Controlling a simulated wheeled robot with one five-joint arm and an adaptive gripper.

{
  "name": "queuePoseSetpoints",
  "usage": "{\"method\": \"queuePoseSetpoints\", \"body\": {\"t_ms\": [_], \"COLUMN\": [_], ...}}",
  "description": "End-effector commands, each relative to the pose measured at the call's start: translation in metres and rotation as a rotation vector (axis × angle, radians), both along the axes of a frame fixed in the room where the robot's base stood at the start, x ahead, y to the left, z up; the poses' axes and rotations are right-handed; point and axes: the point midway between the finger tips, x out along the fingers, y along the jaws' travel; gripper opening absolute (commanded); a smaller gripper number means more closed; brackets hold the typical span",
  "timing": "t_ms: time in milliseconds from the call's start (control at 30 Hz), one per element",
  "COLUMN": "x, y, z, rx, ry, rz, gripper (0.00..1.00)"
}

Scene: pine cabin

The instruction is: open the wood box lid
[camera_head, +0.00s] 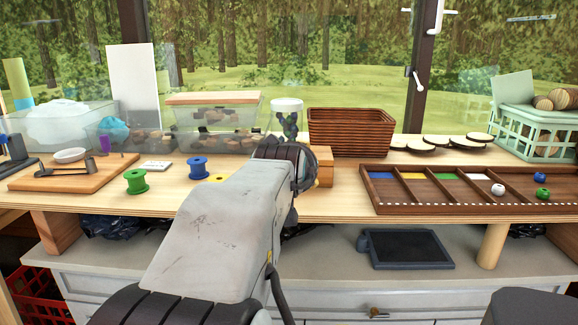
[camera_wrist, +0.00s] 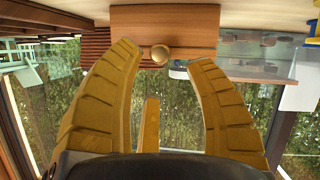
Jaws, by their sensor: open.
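The wood box (camera_head: 324,168) stands on the bench behind my arm, which hides most of it in the head view. In the wrist view, which looks upside down, the box (camera_wrist: 140,25) shows as a plain wooden face at the top, with a thin lid (camera_wrist: 196,52) along its edge. The lid looks closed. A round wooden knob (camera_wrist: 160,54) sits at the lid's middle. My gripper (camera_wrist: 164,58) is open and empty, its yellow fingers on either side of the knob in the picture. I cannot tell whether the knob lies between the fingertips or beyond them.
A woven basket (camera_head: 350,132) stands behind the box. A divided tray (camera_head: 470,190) lies to the right. A blue spool (camera_head: 197,168), a green spool (camera_head: 136,182) and a clear lidded bin (camera_head: 215,125) are to the left. A glass jar (camera_head: 287,115) stands behind my arm.

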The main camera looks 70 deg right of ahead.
Motion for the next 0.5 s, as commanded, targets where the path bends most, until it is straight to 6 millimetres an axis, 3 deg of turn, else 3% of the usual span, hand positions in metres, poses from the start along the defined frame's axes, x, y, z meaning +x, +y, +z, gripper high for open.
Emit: {"method": "queuePoseSetpoints", "body": {"t_ms": [200,500], "x": [0.006,0.01], "y": [-0.025,-0.042], "z": [-0.011,-0.018], "rx": [0.003,0.002], "ry": [0.0,0.0], "rz": [0.001,0.002], "gripper": [0.49,0.49]}}
